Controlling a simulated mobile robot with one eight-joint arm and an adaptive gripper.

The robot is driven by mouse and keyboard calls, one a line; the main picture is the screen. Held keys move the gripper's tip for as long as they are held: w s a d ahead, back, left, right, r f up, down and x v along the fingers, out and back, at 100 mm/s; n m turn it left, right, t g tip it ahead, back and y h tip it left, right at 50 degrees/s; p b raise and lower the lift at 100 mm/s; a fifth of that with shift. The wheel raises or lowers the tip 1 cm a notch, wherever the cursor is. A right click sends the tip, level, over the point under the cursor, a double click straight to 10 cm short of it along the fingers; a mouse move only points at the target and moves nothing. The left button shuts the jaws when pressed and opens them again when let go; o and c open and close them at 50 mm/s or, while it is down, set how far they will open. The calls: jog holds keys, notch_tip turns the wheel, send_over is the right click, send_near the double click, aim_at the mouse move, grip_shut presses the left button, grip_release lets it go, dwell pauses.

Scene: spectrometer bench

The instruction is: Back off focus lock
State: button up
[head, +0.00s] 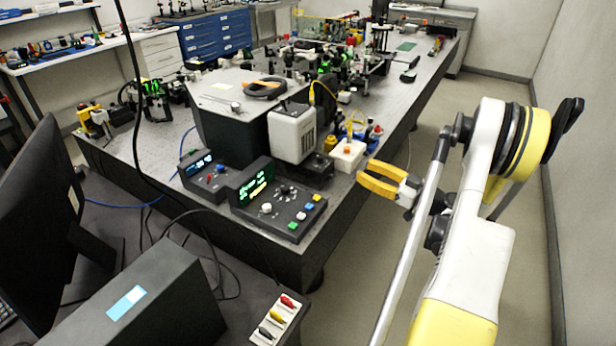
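I cannot tell for certain which part is the focus lock. A small white box (347,155) with coloured knobs on top stands at the right edge of the optical bench. My gripper (364,170), with yellow fingers, is just right of and slightly below this box in the picture. Its fingers point left with a gap between them, and I see nothing held. It appears apart from the box, though depth is hard to judge. A light grey unit (292,133) with a slotted side stands left of the box.
Two control consoles, one with a green display (252,188) and a smaller one (205,172), sit at the bench's front. A black enclosure (232,112) and many optics fill the bench (150,165). A monitor (45,220) stands front left. The floor right of the bench is clear.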

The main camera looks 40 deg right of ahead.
jog(key=g, duration=0.1)
send_near(334, 177)
jog(key=y, duration=0.1)
jog(key=b+x, duration=0.1)
jog(key=x, duration=0.5)
jog(key=b+x, duration=0.1)
jog(key=x, duration=0.3)
jog(key=shift+w+d+f+b, duration=0.2)
jog(key=shift+f+b, duration=0.05)
jog(key=shift+b, duration=0.05)
grip_shut()
